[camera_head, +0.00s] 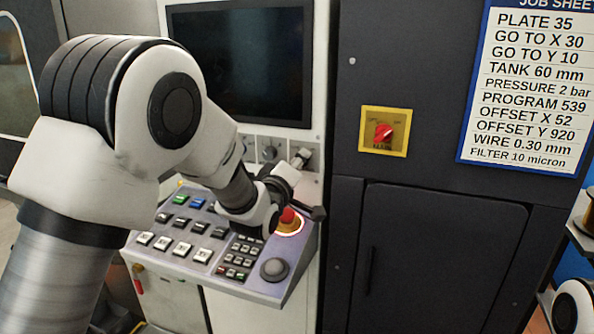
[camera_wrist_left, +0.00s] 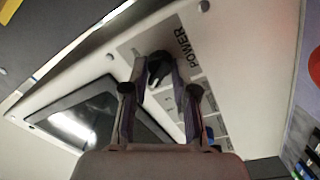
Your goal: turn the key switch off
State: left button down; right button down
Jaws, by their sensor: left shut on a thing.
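The key switch (camera_wrist_left: 160,68) is a dark knob on a pale panel beside the printed word POWER in the left wrist view. My left gripper (camera_wrist_left: 159,75) has one finger on each side of it and is shut on it. In the head view my left gripper (camera_head: 299,160) reaches the pale strip below the screen, and the gripper and wrist hide the key switch. Which way the key points cannot be told. My right gripper is not in view.
A control desk with several buttons (camera_head: 180,240) lies under my left wrist, with a red emergency stop (camera_head: 288,216) close by. A dark screen (camera_head: 242,60) is above. A red rotary switch (camera_head: 383,132) on a yellow plate and a job sheet (camera_head: 527,85) are to the right.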

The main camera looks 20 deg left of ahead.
pick_arm(q)
jog(key=n+b, duration=0.1)
jog(key=n, duration=0.3)
jog(key=shift+d+b, duration=0.15)
jog(key=shift+b, duration=0.25)
jog(key=shift+r+n, duration=0.1)
jog(key=shift+n, duration=0.2)
jog(key=c, duration=1)
grip_release()
jog(key=shift+w, duration=0.1)
jog(key=shift+o, duration=0.5)
jog(key=shift+w, duration=0.15)
jog(key=s+f, duration=0.1)
jog(key=s, duration=1.1)
jog(key=shift+f, duration=0.1)
